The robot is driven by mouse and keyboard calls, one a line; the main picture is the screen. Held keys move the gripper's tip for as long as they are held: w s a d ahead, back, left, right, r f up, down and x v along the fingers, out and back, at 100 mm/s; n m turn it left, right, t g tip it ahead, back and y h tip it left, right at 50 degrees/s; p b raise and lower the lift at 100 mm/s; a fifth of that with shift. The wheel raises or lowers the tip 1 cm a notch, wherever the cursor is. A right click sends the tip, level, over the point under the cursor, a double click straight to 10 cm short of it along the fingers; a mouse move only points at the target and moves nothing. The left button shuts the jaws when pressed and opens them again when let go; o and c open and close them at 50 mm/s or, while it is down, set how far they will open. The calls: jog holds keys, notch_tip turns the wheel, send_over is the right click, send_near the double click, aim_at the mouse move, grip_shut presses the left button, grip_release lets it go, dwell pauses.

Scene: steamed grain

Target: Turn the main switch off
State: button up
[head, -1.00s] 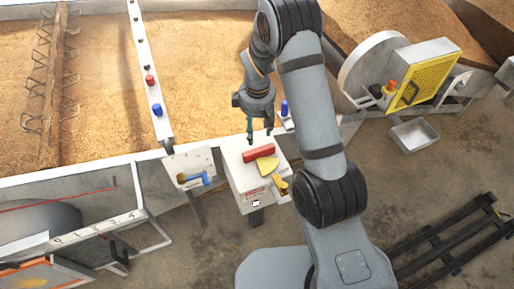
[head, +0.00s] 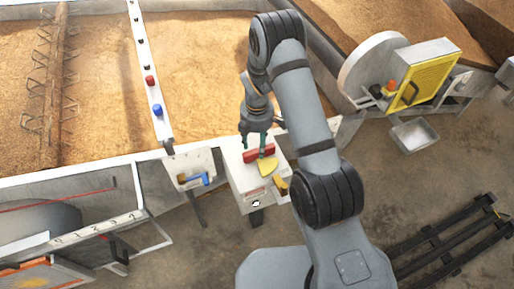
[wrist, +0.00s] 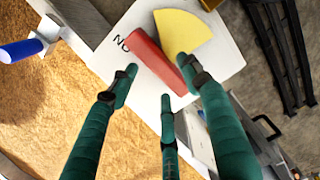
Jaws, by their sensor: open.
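A red bar-shaped handle (head: 250,156) lies on top of a white box (head: 240,182), beside a yellow wedge (head: 267,166). I take this to be the main switch; no label confirms it. In the wrist view the red handle (wrist: 155,58) runs diagonally across the white plate, with the yellow wedge (wrist: 185,32) beside it and partly covered dark letters. My gripper (head: 256,144) is just above the handle, pointing down. In the wrist view its green fingers (wrist: 155,82) are spread around the handle's near end. Whether they touch it, I cannot tell.
A yellow lever (head: 281,187) sits on the box's front right side. A small white panel with a blue lever (head: 195,179) stands to the left. A blue-handled part (wrist: 22,50) is at left in the wrist view. A grain bed (head: 195,80) lies behind.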

aim_at(263, 161)
jog(key=shift+f, duration=1.45)
jog(key=shift+c, duration=0.9)
grip_shut()
